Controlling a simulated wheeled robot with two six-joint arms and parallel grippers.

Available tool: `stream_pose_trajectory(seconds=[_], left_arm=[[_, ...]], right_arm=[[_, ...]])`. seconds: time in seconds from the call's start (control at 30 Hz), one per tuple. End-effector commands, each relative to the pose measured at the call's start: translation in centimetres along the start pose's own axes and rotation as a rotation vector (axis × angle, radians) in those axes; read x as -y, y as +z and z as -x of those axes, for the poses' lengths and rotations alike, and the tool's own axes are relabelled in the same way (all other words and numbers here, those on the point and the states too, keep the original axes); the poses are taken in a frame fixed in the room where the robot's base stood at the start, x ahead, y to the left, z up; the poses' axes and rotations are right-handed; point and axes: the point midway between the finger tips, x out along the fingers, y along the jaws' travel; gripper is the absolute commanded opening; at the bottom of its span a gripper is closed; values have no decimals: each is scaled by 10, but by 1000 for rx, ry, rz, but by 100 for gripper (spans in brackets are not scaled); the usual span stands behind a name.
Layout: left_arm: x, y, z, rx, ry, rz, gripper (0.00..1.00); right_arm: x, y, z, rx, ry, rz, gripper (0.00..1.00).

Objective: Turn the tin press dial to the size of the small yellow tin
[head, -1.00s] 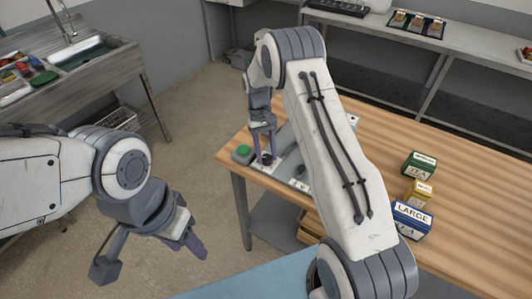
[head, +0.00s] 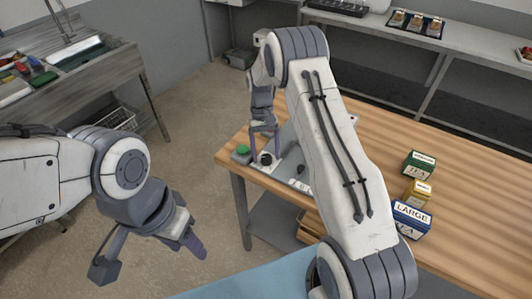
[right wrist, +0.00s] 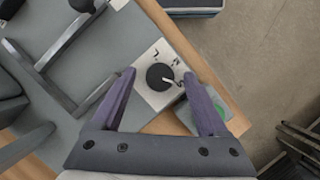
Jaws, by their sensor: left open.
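The dial (head: 265,158) is a black round knob on a white plate at the near left corner of the wooden table. In the right wrist view the dial (right wrist: 160,76) has a white pointer mark toward the lower right, and letters around it that are hard to read beyond an L. My right gripper (head: 265,132) is just above the dial; its fingers (right wrist: 163,95) are apart and empty, with the knob beyond them. The small yellow tin (head: 417,193) stands between a green tin (head: 419,164) and a blue tin labelled LARGE (head: 411,219). My left gripper (head: 148,258) is open and empty over the floor.
A green button (head: 242,150) sits beside the dial. The wooden table (head: 460,200) is clear around the tins. A sink bench (head: 110,75) stands at the left and a shelf counter (head: 460,52) at the back. My right arm hides part of the press.

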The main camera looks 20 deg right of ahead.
Motion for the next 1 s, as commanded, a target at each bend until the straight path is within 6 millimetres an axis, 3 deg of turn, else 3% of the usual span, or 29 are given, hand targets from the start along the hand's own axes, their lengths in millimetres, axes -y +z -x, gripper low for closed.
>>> stream_pose_trajectory(seconds=[0.37,0.8,1.0], left_arm=[[0,0,-4,0,0,0,50],[2,1,-21,0,0,-1,50],[2,1,-22,0,0,-1,50]], right_arm=[[0,-1,8,-2,0,1,76],[0,-2,88,-3,0,0,76],[0,0,103,0,0,0,76]])
